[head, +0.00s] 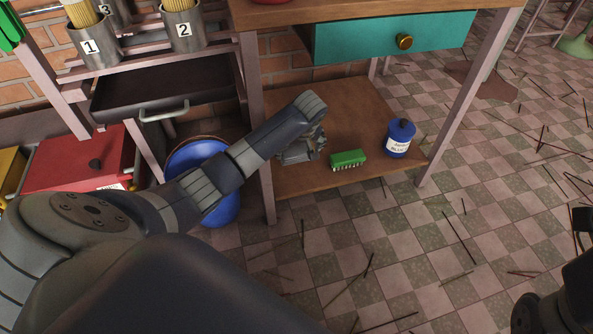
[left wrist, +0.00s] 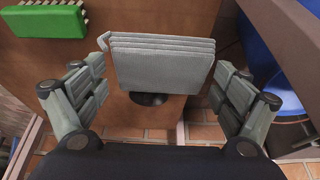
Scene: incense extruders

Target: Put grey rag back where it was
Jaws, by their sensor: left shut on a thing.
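The grey rag (left wrist: 162,62) is a folded, layered pad between the fingers of my left gripper (left wrist: 155,88) in the left wrist view. My left gripper is shut on it. In the head view my left gripper (head: 303,150) is over the left part of the low wooden shelf (head: 350,105), and my arm and wrist largely hide the rag there. I cannot tell whether the rag touches the shelf. Dark parts of my right arm show at the lower right edge of the head view; its jaws cannot be made out.
On the shelf are a green brush (head: 348,159) and a lidded blue jar (head: 400,138). The brush also shows in the left wrist view (left wrist: 48,18). A table leg (head: 268,190) and a blue bucket (head: 222,208) stand at the left. The teal drawer (head: 380,38) hangs above.

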